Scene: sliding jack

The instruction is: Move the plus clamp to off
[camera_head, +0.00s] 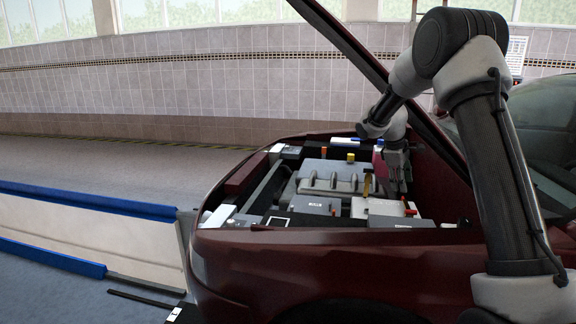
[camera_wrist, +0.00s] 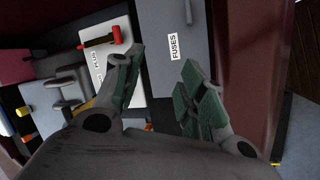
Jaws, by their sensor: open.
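The plus clamp appears to be the red lever (camera_wrist: 114,37) on a white battery-like box (camera_wrist: 93,21) with a partly legible label in the wrist view. In the head view a small red lever (camera_head: 409,210) shows on the white box (camera_head: 372,208) at the front right of the engine bay. My gripper (camera_wrist: 165,85) is open and empty, with its green-padded fingers apart. The lever lies beyond the left finger, not between the fingers. In the head view my gripper (camera_head: 399,172) hangs above and behind the box. The clamp's setting cannot be read.
A grey box marked FUSES (camera_wrist: 172,45) lies beside the battery. A grey engine cover (camera_head: 328,178) and a yellow upright piece (camera_head: 367,186) stand nearby. The raised hood's edge (camera_head: 345,42) slants past my arm. The dark red car body (camera_wrist: 243,60) borders the bay.

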